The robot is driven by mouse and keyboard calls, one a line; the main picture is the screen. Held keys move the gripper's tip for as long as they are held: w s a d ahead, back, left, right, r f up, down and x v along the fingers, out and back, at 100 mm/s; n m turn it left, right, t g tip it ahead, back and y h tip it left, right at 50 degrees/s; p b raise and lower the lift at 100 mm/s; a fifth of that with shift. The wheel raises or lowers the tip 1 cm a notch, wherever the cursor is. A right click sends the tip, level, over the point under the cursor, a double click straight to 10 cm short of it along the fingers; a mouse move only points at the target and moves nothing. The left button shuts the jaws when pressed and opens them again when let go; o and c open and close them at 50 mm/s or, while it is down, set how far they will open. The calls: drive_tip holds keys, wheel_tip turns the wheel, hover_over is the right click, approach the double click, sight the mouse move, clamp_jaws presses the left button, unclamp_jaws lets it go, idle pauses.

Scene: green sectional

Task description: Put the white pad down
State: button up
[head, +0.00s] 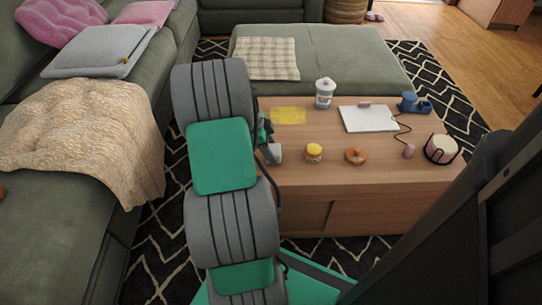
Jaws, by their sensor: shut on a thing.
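My arm reaches forward over the left end of the wooden coffee table. My gripper (265,138) is mostly hidden behind my own arm. A small pale, whitish-grey piece (274,154) shows at the gripper, just above or at the table's left edge. I take it to be the white pad, with my gripper shut on it. The fingers are not clearly seen, and I cannot tell whether the pad touches the table. A larger flat white sheet-like thing (369,118) lies farther right on the tabletop.
The coffee table (400,176) also bears a yellow sheet (289,116), a lidded cup (325,94), a yellow-lidded jar (313,153), an orange item (356,156), blue items (414,104) and a candle holder (441,149). A green sofa (50,220) stands left, an ottoman (335,60) behind.

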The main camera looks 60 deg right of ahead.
drive_tip(key=shift+f, duration=0.35)
drive_tip(key=shift+f, duration=0.15)
drive_tip(key=o, duration=1.2)
drive_tip(key=p+v, duration=0.5)
drive_tip(key=v, duration=0.7)
drive_tip(key=w+a+r+n+t, duration=0.2)
drive_tip(key=w+a+n, duration=0.35)
drive_tip(key=a, duration=0.25)
drive_tip(key=w+a+r+n+t, duration=0.1)
drive_tip(key=w+a+r+n, duration=0.25)
drive_tip(key=a+n, duration=0.3)
drive_tip(key=s+a+n+t+y, duration=0.2)
drive_tip(key=a+n, duration=1.6)
drive_tip(key=a, duration=0.9)
drive_tip(key=shift+s+f+n+t, duration=0.3)
drive_tip(key=shift+f+t, duration=0.1)
drive_tip(key=shift+t, duration=0.1)
